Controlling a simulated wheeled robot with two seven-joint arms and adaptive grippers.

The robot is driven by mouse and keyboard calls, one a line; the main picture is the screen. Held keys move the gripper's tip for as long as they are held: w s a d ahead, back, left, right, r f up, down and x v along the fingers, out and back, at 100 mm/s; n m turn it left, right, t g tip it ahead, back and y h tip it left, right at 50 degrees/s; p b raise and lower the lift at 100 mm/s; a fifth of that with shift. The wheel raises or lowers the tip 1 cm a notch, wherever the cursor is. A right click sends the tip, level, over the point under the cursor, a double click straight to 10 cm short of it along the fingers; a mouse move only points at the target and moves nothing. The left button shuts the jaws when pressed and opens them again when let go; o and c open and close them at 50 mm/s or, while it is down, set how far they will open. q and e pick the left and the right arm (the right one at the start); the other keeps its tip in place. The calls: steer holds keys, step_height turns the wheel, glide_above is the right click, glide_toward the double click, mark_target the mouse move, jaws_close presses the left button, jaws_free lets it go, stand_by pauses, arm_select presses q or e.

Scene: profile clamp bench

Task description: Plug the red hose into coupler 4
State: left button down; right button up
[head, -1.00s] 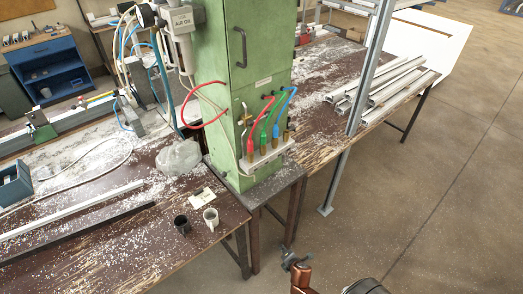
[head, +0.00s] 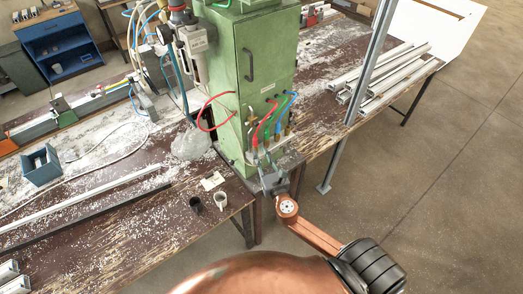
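The red hose (head: 263,121) comes out of the front of the green cabinet (head: 262,62) and curves down to a red end at the left of a low coupler row. A green hose (head: 271,124) and a blue hose (head: 285,108) hang beside it. Brass couplers (head: 288,131) show at the right of the row; I cannot read any numbers. My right gripper (head: 268,167) is just in front of the row, low and near the red hose's end, and hides part of the row. Its fingers are too small to tell open from shut. My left gripper is not in view.
Another red hose (head: 203,107) loops out at the cabinet's left side. A grey post (head: 364,80) and stacked metal profiles (head: 385,75) are at the right.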

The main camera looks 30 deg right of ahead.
mark_target(255, 135)
steer(key=shift+w+r, duration=0.25)
steer(key=shift+w, duration=0.05)
steer(key=p+x, duration=0.1)
steer(key=x, duration=0.6)
steer(key=shift+w+f, duration=0.1)
steer(key=shift+f, duration=0.05)
steer(key=shift+c, duration=0.4)
jaws_close()
steer(key=shift+r+p, duration=0.6)
steer(key=shift+r, duration=0.05)
stand_by(0.6)
steer(key=shift+r+p, duration=1.35)
steer(key=shift+p, duration=0.1)
